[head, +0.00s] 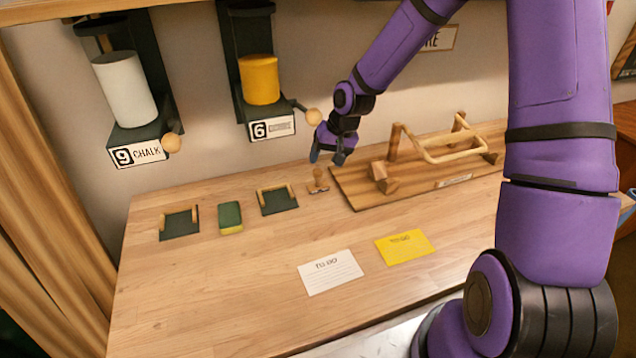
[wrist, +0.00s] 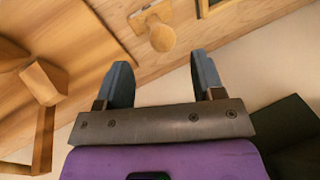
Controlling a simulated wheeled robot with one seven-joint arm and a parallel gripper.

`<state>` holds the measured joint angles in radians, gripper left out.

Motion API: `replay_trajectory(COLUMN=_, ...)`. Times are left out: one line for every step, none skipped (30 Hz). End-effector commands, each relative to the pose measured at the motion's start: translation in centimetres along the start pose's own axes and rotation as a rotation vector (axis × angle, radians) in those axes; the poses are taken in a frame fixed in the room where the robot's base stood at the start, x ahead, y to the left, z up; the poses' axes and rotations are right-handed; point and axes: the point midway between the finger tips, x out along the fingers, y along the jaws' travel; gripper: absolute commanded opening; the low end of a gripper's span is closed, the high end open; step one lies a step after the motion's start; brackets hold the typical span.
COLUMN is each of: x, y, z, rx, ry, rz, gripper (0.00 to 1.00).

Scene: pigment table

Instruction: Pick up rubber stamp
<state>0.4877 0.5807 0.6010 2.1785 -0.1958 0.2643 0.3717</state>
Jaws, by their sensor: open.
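The rubber stamp (head: 317,181) stands upright on the wooden table (head: 215,278) near the back, just left of the wooden board. It has a light wooden knob handle and a small flat base. In the wrist view the stamp (wrist: 161,34) shows beyond the fingertips, roughly between them. My gripper (head: 327,157) is just above the stamp and slightly to its right, apart from it. In the wrist view my gripper (wrist: 163,72) has its two dark fingers spread, with nothing between them.
A wooden board with a rack (head: 420,172) stands right of the stamp. A dark holder (head: 277,200) and a green-yellow sponge (head: 230,217) lie to its left. A white card (head: 330,272) and a yellow card (head: 405,247) lie in front. Dispensers (head: 259,80) hang on the wall behind.

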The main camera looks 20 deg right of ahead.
Motion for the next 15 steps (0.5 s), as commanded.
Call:
replay_trajectory(x=0.6, y=-0.1, z=0.1, rx=0.0, ry=-0.002, rz=-0.001, gripper=0.62)
replay_trajectory(x=0.9, y=-0.1, z=0.0, rx=0.0, ry=-0.002, rz=-0.001, gripper=0.62)
replay_trajectory(x=1.2, y=-0.1, z=0.0, rx=0.0, ry=-0.001, rz=0.0, gripper=0.62)
replay_trajectory(x=1.3, y=-0.1, z=0.0, rx=0.0, ry=0.0, rz=0.0, gripper=0.62)
replay_trajectory(x=1.4, y=0.0, z=0.0, rx=-0.001, ry=0.0, rz=0.0, gripper=0.62)
replay_trajectory(x=1.6, y=0.0, z=0.0, rx=-0.001, ry=0.0, rz=0.001, gripper=0.62)
replay_trajectory(x=1.8, y=-0.1, z=0.0, rx=-0.001, ry=-0.001, rz=0.001, gripper=0.62)
replay_trajectory(x=2.0, y=-0.1, z=0.1, rx=-0.001, ry=-0.001, rz=0.001, gripper=0.62)
replay_trajectory(x=2.5, y=-0.1, z=0.1, rx=-0.001, ry=-0.002, rz=0.0, gripper=0.62)
replay_trajectory(x=2.9, y=-0.2, z=0.1, rx=-0.001, ry=-0.003, rz=0.0, gripper=0.62)
replay_trajectory(x=3.3, y=-0.3, z=0.2, rx=-0.001, ry=-0.003, rz=0.0, gripper=0.62)
replay_trajectory(x=3.9, y=-0.3, z=0.2, rx=-0.002, ry=-0.003, rz=0.001, gripper=0.62)
replay_trajectory(x=4.4, y=-0.4, z=0.2, rx=-0.002, ry=-0.004, rz=0.0, gripper=0.62)
replay_trajectory(x=4.8, y=-0.4, z=0.2, rx=-0.001, ry=-0.004, rz=0.0, gripper=0.62)
replay_trajectory(x=5.3, y=-0.3, z=0.2, rx=-0.001, ry=-0.002, rz=0.001, gripper=0.62)
